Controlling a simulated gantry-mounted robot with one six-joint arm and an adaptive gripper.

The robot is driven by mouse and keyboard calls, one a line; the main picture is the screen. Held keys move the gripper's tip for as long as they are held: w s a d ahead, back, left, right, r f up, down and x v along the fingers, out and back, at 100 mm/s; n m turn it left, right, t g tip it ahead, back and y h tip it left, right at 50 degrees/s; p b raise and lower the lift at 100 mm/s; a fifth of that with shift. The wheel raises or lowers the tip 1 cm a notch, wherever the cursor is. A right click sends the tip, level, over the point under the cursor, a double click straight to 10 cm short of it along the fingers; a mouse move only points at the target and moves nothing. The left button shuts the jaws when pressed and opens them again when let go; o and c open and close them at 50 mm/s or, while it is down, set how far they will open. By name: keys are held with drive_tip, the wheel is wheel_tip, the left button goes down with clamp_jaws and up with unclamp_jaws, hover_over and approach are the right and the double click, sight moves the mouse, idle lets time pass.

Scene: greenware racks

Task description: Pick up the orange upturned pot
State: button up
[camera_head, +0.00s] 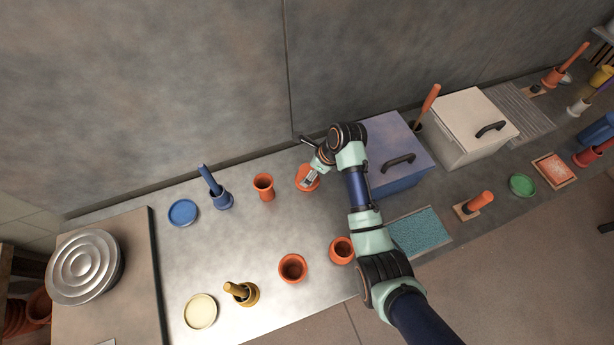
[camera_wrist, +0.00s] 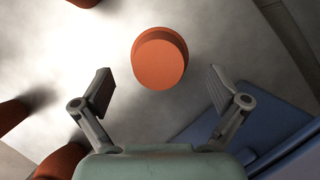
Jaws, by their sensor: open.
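The orange upturned pot (camera_head: 304,183) stands base-up on the metal worktop near the back wall, left of the blue lidded box. In the wrist view the pot (camera_wrist: 159,58) shows its flat round base, ahead of and between my two fingers. My gripper (camera_head: 311,180) is over the pot in the head view and hides part of it. In the wrist view my gripper (camera_wrist: 160,88) is open and empty, with a finger on each side and gaps to the pot. I see no contact.
Upright orange pots (camera_head: 264,183) stand nearby, with others (camera_head: 292,267) toward the front. The blue box (camera_head: 415,181) is close on the right; its edge shows in the wrist view (camera_wrist: 262,112). A blue holder (camera_head: 222,201) stands left. The worktop's middle is clear.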

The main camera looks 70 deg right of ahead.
sight(307, 173)
drive_tip(key=x, duration=0.3)
drive_tip(key=shift+w+a+f+b, duration=0.1)
drive_tip(key=shift+f+b, duration=0.1)
drive_tip(key=shift+b, duration=0.1)
drive_tip(key=c, duration=1.4)
wheel_tip(307, 173, up, 20)
drive_tip(key=p, duration=0.4)
